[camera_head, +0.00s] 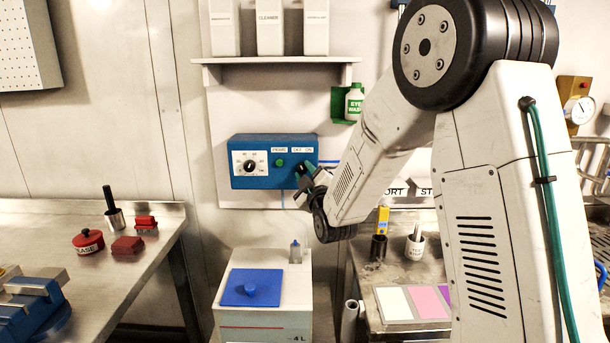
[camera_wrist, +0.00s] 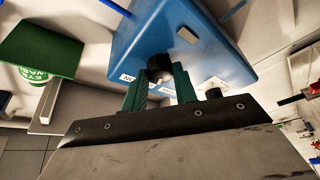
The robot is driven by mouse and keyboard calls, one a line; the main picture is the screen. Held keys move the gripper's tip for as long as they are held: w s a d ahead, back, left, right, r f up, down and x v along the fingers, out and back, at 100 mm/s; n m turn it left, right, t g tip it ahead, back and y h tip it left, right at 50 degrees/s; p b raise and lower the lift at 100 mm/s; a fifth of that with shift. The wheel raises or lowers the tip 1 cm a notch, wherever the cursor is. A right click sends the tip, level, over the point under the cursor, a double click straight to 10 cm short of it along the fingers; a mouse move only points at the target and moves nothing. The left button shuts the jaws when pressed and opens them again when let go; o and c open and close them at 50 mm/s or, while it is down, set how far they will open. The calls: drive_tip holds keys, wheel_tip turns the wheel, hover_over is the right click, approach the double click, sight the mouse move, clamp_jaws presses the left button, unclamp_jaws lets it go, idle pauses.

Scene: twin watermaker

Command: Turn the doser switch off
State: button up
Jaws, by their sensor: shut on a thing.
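The blue doser box (camera_head: 236,178) is mounted on the wall panel, with a white-faced dial (camera_head: 250,163), a green PRIME button (camera_head: 280,163) and an OFF/ON label (camera_head: 303,150). My gripper (camera_head: 305,172) is at the right end of the box front and covers the switch in the head view. In the wrist view, the blue box (camera_wrist: 190,35) fills the top middle. The dark switch knob (camera_wrist: 160,66) sits between the two teal fingers of my gripper (camera_wrist: 160,78), which are shut on it. Which way the switch points cannot be told.
A shelf with white bottles (camera_head: 270,60) is above the box. A green eye wash holder (camera_head: 340,104) is to its right. Below stands a white tank (camera_head: 265,318) with a blue lid (camera_head: 252,287). Benches (camera_head: 60,220) with loose items flank it.

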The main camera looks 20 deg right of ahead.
drive_tip(key=shift+n, duration=0.7)
drive_tip(key=shift+g+y, duration=0.3)
drive_tip(key=shift+y, duration=0.1)
drive_tip(key=o, duration=1)
drive_tip(key=s, duration=0.2)
drive_tip(key=s+f, duration=0.1)
drive_tip(key=s, duration=0.4)
drive_tip(key=shift+s+f, duration=0.15)
drive_tip(key=shift+s, duration=0.25)
